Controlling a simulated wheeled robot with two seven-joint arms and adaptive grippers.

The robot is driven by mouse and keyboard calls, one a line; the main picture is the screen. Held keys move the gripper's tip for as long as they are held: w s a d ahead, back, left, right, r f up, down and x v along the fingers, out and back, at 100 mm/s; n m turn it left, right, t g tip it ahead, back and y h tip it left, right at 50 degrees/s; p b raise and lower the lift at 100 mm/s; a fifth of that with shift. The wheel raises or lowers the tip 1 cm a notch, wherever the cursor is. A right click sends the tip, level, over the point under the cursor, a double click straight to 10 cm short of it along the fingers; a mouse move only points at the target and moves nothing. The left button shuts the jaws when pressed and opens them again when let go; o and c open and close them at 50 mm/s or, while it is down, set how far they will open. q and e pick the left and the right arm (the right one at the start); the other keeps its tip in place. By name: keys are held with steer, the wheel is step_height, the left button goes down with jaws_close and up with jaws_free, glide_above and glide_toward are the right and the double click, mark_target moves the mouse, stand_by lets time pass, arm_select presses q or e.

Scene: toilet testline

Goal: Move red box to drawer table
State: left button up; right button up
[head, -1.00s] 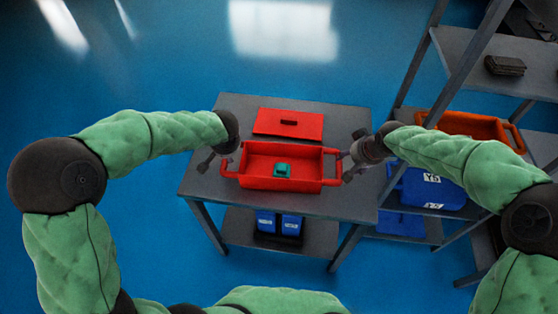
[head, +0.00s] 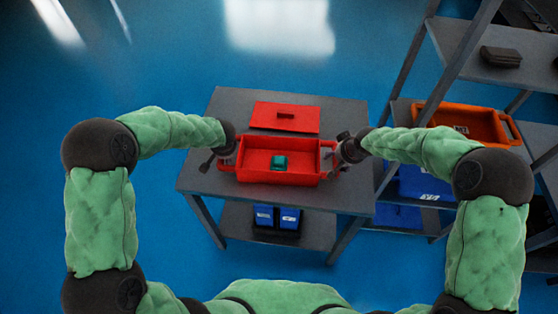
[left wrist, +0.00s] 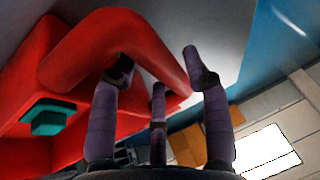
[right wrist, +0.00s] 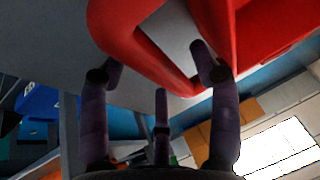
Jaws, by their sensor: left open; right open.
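The red box (head: 280,180) is an open tray with a handle at each end, sitting on the grey table (head: 350,112). A small green item (head: 279,162) lies inside it. My left gripper (head: 215,160) is open at the box's left handle. In the left wrist view, its fingers spread on both sides of the red handle (left wrist: 100,35). My right gripper (head: 342,160) is open at the right handle. In the right wrist view, that red handle (right wrist: 135,45) passes between its spread fingers. Contact with the handles is unclear. No drawer shows clearly.
A flat red lid (head: 284,117) lies behind the box on the table. Blue bins (head: 289,218) stand on the lower shelf. At the right, a rack holds an orange crate (head: 465,118) and a blue bin (head: 425,184). Blue floor at the left is clear.

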arm_select(q)
steer(key=shift+w+a+f, duration=0.1)
steer(key=shift+w+f, duration=0.1)
steer(key=shift+f, duration=0.25)
arm_select(e)
steer(key=shift+w+f, duration=0.2)
steer(key=shift+f, duration=0.25)
arm_select(q)
steer(key=c, duration=0.7)
arm_select(e)
steer(key=c, duration=0.7)
arm_select(q)
jaws_close()
arm_select(e)
steer(key=shift+a, duration=0.1)
jaws_close()
